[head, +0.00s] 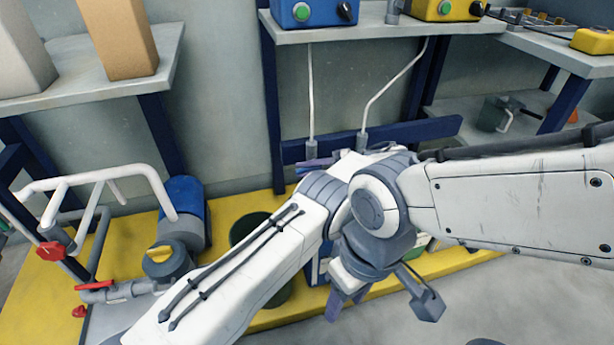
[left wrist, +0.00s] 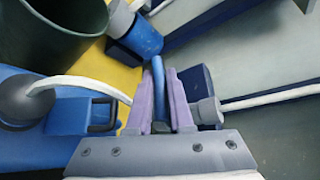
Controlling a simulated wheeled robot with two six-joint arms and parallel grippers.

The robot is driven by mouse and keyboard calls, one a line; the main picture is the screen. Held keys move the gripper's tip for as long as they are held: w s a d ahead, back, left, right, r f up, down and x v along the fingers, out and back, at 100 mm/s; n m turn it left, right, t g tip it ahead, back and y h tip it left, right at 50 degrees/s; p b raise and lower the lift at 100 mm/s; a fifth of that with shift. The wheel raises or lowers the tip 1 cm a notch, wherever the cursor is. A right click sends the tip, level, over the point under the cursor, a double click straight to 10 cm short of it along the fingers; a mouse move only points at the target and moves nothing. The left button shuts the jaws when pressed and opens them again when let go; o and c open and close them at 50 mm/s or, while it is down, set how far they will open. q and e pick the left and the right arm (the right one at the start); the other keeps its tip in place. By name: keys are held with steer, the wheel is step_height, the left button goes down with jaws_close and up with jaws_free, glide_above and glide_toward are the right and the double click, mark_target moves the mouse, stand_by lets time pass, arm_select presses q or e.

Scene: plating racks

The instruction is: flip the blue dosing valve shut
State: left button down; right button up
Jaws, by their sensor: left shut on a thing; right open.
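The blue dosing valve shows in the left wrist view as a blue lever (left wrist: 157,66) beside a dark blue body (left wrist: 197,82). A grey fitting and a white hose run from the body to the right. My left gripper (left wrist: 158,90) has its purple fingers on either side of the lever and is shut on it. In the head view my left gripper (head: 312,164) is at the blue rail under the shelf, and my arms hide most of the valve. My right gripper (head: 347,302) hangs open and empty, with its fingers pointing down.
A white handrail (head: 100,178) and piping with red handles stand at the left. A dark green bin (left wrist: 50,28) is near the left gripper. A shelf (head: 385,28) with control boxes is above. My right arm crosses close over my left wrist.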

steer(key=shift+f, duration=0.15)
stand_by(0.3)
arm_select(q)
steer(key=c, duration=0.8)
jaws_free()
steer(key=shift+c, duration=0.2)
steer(key=shift+r, duration=0.1)
